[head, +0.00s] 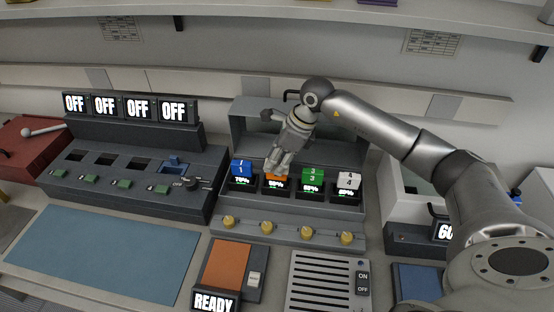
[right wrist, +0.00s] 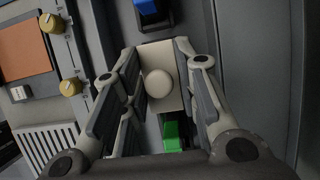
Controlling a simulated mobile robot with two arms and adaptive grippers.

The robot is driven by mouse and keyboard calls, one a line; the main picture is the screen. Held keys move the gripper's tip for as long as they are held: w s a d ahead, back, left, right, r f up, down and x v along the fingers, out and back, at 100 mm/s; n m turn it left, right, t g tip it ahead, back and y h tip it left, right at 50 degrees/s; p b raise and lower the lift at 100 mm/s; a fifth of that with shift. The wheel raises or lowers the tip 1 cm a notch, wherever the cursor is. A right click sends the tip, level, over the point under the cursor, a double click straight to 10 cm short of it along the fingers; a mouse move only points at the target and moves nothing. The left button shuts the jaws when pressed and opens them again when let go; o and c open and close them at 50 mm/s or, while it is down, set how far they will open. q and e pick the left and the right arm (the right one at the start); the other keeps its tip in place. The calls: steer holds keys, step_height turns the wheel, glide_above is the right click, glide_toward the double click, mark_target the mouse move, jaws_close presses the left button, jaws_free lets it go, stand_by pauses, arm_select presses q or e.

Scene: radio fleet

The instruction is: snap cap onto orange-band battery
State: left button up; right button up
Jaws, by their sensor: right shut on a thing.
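My right gripper (head: 276,166) is over the orange-band battery (head: 277,177), second from the left in a dark charger (head: 290,203). Only a bit of its orange shows below the fingers. In the right wrist view, my right gripper (right wrist: 159,85) is shut on a pale rectangular cap (right wrist: 160,56) with a round knob. The cap covers the orange-band battery from above, so I cannot tell whether it is seated. The blue battery (head: 241,167) stands to the left, the green battery (head: 312,175) and white battery (head: 348,182) to the right. My left gripper is not in view.
Yellow knobs (head: 267,227) line the charger's front. A panel with OFF displays (head: 138,109) stands at left above a slotted unit (head: 120,180). A blue mat (head: 95,255) lies clear in front. A grilled unit (head: 325,285) is at front, and a shelf runs above.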

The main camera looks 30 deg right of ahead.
steer(key=shift+f+b, duration=0.25)
steer(key=shift+b, duration=0.1)
stand_by(0.5)
steer(key=o, duration=0.8)
steer(key=shift+c, duration=0.2)
steer(key=o, duration=0.5)
steer(key=shift+r, duration=0.15)
steer(key=shift+r+p, duration=2)
steer(key=shift+r, duration=1.4)
